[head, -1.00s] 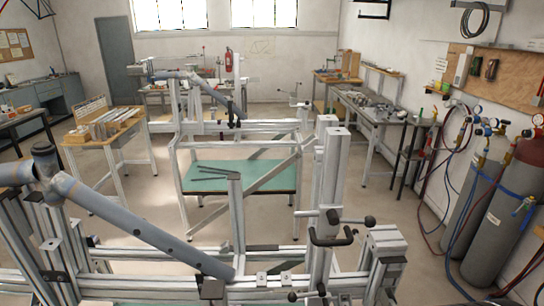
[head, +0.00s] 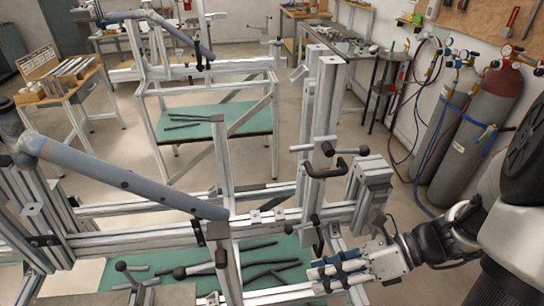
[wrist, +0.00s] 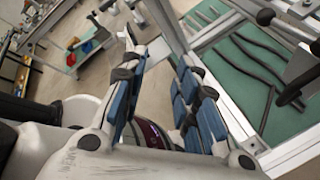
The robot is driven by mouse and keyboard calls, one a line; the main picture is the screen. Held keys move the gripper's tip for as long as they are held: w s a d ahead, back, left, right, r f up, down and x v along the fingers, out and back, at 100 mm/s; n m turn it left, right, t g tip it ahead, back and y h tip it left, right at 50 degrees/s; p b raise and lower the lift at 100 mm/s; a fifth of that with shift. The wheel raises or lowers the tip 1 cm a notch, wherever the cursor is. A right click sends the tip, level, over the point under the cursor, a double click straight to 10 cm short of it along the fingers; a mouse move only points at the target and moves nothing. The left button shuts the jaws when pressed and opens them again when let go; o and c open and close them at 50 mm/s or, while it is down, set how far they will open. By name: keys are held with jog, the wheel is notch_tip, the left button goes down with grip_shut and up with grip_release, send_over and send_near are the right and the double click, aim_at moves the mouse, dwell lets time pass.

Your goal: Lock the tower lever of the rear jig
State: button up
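The nearest jig is an aluminium-profile frame holding a blue-grey tube (head: 130,185). On its right stands an upright tower (head: 325,95). A black-gripped lever (head: 325,168) with ball-ended bars sits partway up the tower. A smaller black lever (head: 317,235) sits lower down. I cannot tell whether either lever is locked. A second, similar jig (head: 205,75) stands farther back. My gripper (head: 335,268), with blue finger pads, is right of and below the tower levers, apart from them. In the wrist view my gripper (wrist: 160,100) is open with nothing between the fingers.
A green shelf (head: 265,255) under the near jig holds several dark bars. Frame rails and a post (head: 370,185) stand close to my gripper. Gas cylinders (head: 480,140) with hoses stand at the right wall. Bare floor lies between the jig and the cylinders.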

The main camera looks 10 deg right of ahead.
jog(key=w+d+f+m+t+y, duration=0.25)
jog(key=d+m+t, duration=0.25)
jog(key=m, duration=0.4)
jog(key=m+t+h, duration=0.2)
jog(key=m+t, duration=0.3)
jog(key=m, duration=0.3)
send_near(298, 226)
jog(key=b+x, duration=0.2)
jog(key=x, duration=0.3)
jog(key=b+x, duration=0.2)
jog(key=x, duration=0.3)
jog(key=shift+f, duration=0.25)
jog(key=shift+c, duration=0.5)
grip_shut()
